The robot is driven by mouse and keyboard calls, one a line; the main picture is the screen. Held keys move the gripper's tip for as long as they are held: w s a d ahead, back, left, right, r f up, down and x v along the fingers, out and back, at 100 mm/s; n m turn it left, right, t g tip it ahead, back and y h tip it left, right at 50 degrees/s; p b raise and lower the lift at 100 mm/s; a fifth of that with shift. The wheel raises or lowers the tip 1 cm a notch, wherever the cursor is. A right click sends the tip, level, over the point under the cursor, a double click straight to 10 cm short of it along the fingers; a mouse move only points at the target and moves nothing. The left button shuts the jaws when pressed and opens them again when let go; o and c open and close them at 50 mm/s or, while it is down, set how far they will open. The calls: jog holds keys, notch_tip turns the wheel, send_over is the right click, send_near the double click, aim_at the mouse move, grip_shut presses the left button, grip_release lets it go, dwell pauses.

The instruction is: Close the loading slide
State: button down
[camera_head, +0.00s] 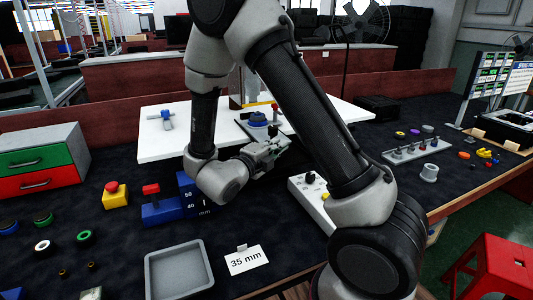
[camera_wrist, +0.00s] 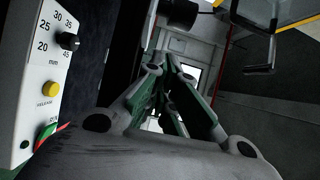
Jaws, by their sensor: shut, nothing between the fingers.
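My gripper (camera_head: 272,150) is shut and empty in the head view, in front of a small fixture (camera_head: 257,121) with a blue round part and a red-tipped handle (camera_head: 275,113). The fixture stands on the white worktop. I cannot tell whether my gripper touches it or which part is the loading slide. In the wrist view my gripper's fingers (camera_wrist: 165,85) are together with nothing between them. A dark bracket-like part (camera_wrist: 253,40) shows at the upper right, apart from the fingers. My arm hides part of the area around the fixture.
A white control box (camera_head: 310,203) stands right of my gripper; its dial and yellow release button (camera_wrist: 51,89) show in the wrist view. Blue gauge blocks (camera_head: 160,208), a grey tray (camera_head: 178,270), a "35 mm" card (camera_head: 246,260) and a drawer unit (camera_head: 40,160) stand around.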

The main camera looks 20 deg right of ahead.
aim_at(269, 134)
jog(key=shift+w+d, duration=0.2)
jog(key=shift+w, duration=0.7)
jog(key=shift+w+d, duration=0.15)
jog(key=shift+w, duration=0.75)
jog(key=w, duration=0.4)
jog(key=shift+w, duration=0.5)
